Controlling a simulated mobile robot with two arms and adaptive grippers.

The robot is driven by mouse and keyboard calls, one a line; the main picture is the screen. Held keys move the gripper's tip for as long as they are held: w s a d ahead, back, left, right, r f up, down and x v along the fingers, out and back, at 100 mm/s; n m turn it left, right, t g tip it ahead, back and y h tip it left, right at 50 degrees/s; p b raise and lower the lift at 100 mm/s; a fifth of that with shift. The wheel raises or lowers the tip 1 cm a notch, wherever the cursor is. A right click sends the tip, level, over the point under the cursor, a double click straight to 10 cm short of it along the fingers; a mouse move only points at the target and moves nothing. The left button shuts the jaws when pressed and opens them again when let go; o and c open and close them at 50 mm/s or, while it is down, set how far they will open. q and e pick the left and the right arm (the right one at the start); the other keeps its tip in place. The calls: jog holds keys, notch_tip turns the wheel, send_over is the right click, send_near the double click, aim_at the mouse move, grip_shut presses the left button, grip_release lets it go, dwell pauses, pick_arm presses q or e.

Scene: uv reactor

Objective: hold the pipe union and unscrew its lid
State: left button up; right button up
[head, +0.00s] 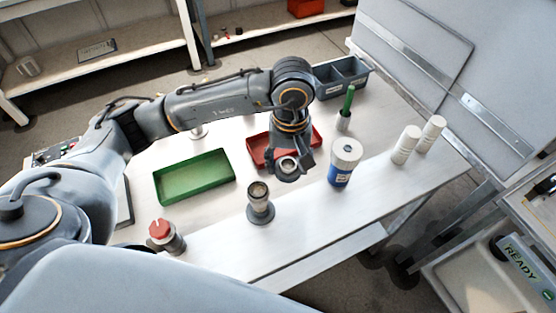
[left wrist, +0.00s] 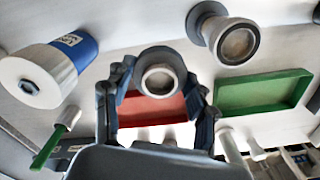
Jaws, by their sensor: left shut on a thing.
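My left gripper (head: 288,172) is shut on a grey round piece (head: 288,164) with a light rim and a darker centre. It is held above the table, in front of the red tray. The left wrist view shows the piece (left wrist: 158,78) end-on between both fingers; I cannot tell whether it is the pipe union or its lid. A similar grey fitting with a round base and a brownish top (head: 259,198) stands upright on the table, to the left of the gripper and apart from it. It also shows in the left wrist view (left wrist: 236,42). My right gripper is not in view.
A red tray (head: 257,157) lies behind the gripper, a green tray (head: 163,193) to the left. A blue-and-white bottle (head: 345,160) stands close on the right. A red-topped grey object (head: 161,232) is front left. Two white bottles (head: 405,145) are far right.

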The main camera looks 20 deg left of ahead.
aim_at(283, 162)
pick_arm(q)
jog(key=w+a+f, duration=0.1)
jog(key=w+f, duration=0.1)
jog(key=f, duration=0.1)
jog(key=w+a+f+p, duration=0.1)
jog(key=f, duration=0.1)
jog(key=shift+w+a+f, duration=0.1)
jog(key=shift+w+a, duration=0.05)
jog(key=shift+a, duration=0.15)
notch_tip(283, 162, down, 3)
jog(key=shift+w+a+f+p, duration=0.1)
jog(key=shift+w+a+p, duration=0.05)
jog(key=shift+p, duration=0.9)
jog(key=shift+f, duration=0.2)
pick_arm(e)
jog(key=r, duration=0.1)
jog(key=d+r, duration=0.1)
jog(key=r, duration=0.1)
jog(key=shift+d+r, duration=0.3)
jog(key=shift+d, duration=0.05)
pick_arm(q)
jog(key=shift+f, duration=0.1)
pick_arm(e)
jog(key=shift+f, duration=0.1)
